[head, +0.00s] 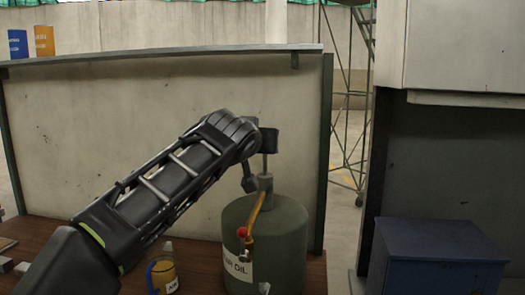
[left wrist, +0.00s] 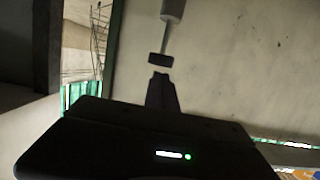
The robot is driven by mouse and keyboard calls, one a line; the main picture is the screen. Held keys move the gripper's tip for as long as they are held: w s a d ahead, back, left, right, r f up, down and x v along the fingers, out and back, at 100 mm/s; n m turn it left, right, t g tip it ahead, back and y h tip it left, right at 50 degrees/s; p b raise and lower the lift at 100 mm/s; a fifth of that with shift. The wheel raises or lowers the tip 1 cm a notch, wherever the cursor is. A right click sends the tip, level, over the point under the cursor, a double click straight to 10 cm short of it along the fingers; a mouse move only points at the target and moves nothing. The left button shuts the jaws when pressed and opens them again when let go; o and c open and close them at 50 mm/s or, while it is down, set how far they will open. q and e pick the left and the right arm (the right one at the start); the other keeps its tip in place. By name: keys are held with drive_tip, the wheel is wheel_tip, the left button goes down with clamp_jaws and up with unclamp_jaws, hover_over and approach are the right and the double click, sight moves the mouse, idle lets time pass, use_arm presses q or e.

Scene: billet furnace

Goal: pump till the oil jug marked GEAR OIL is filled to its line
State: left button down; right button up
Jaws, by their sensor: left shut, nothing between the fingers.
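A green drum (head: 280,245) stands on the brown bench, its label partly hidden and ending in "R OIL". On it is a pump (head: 265,183) with a grey rod up to a dark handle block (head: 268,140). A yellow spout pipe (head: 257,215) with a red knob (head: 242,232) comes down its front. A small jug (head: 163,275) with amber oil stands left of the drum; its label is cut off and its line cannot be made out. My left gripper (head: 250,185) is shut and empty beside the rod. The left wrist view shows its fingertips (left wrist: 161,75) near the handle block (left wrist: 159,60).
A pale panel (head: 80,120) with a ledge stands behind the bench, with a blue can (head: 18,44) and an orange can (head: 44,41) on top. A blue cabinet (head: 437,257) is at the right. Small grey pieces (head: 10,263) lie at the bench's left.

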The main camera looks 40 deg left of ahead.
use_arm(q)
drive_tip(key=v, duration=0.3)
drive_tip(key=shift+s+d+r, duration=0.1)
drive_tip(key=shift+s+d, duration=0.05)
drive_tip(key=shift+s, duration=0.05)
idle(1.0)
drive_tip(key=r+p, duration=0.1)
drive_tip(key=p, duration=0.1)
drive_tip(key=r+p, duration=0.4)
drive_tip(key=shift+w+r+p, duration=0.15)
drive_tip(key=shift+w+p, duration=0.15)
drive_tip(key=shift+p, duration=0.1)
drive_tip(key=shift+w+a, duration=0.15)
drive_tip(key=shift+a, duration=0.05)
